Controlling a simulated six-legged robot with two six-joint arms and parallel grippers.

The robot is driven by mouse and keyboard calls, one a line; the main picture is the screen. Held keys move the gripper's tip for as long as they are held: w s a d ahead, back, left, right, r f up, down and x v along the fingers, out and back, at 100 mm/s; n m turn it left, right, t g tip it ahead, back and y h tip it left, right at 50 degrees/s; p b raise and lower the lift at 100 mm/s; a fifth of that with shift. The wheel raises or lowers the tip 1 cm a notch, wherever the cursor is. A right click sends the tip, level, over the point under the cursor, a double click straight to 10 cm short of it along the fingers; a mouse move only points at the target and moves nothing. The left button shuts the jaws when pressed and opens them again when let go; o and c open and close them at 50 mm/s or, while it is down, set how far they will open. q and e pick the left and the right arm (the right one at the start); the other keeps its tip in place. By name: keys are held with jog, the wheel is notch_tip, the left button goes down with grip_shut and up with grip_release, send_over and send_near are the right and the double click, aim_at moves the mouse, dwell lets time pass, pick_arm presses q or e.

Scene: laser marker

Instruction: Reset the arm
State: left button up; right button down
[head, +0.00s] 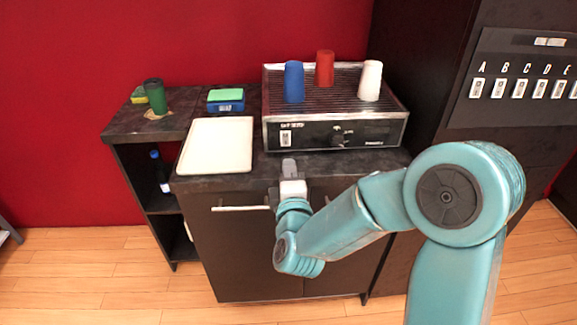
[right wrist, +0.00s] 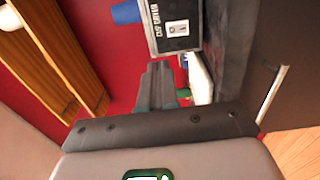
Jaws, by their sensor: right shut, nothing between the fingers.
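My right arm, in teal, comes in from the right in the head view. Its gripper (head: 289,168) is in front of the counter's front edge, just below the machine. The gripper is shut and empty. In the right wrist view its dark fingers (right wrist: 162,85) are together, with the machine (right wrist: 178,28) beyond them. My left gripper is in neither view.
The silver machine (head: 335,135) stands on the dark counter (head: 370,160) with blue (head: 294,82), red (head: 325,68) and white (head: 370,81) cups on top. A white board (head: 217,145), a green cup (head: 155,96) and sponges (head: 226,100) are to its left. Cabinet handles (head: 240,208) protrude below. Floor in front is clear.

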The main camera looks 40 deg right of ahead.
dwell(0.4)
jog(key=s+a+f+g+y+p, duration=0.1)
jog(key=s+a+f+g+y, duration=0.2)
jog(key=f, duration=0.9)
jog(key=s+a+f+g+y+p, duration=0.1)
jog(key=a+f+g+y+p, duration=0.25)
jog(key=f, duration=0.95)
jog(key=s+a+f+m+g+y+b, duration=0.1)
jog(key=s+a+f+m+g+y, duration=0.2)
jog(key=s, duration=0.6)
jog(key=s+a+f+m+g+y, duration=0.4)
jog(key=s+a+f+m, duration=0.3)
jog(key=s+a+m, duration=0.2)
jog(key=shift+a+m+g+b, duration=0.35)
jog(key=shift+a+m+g, duration=0.3)
jog(key=shift+m+g, duration=0.3)
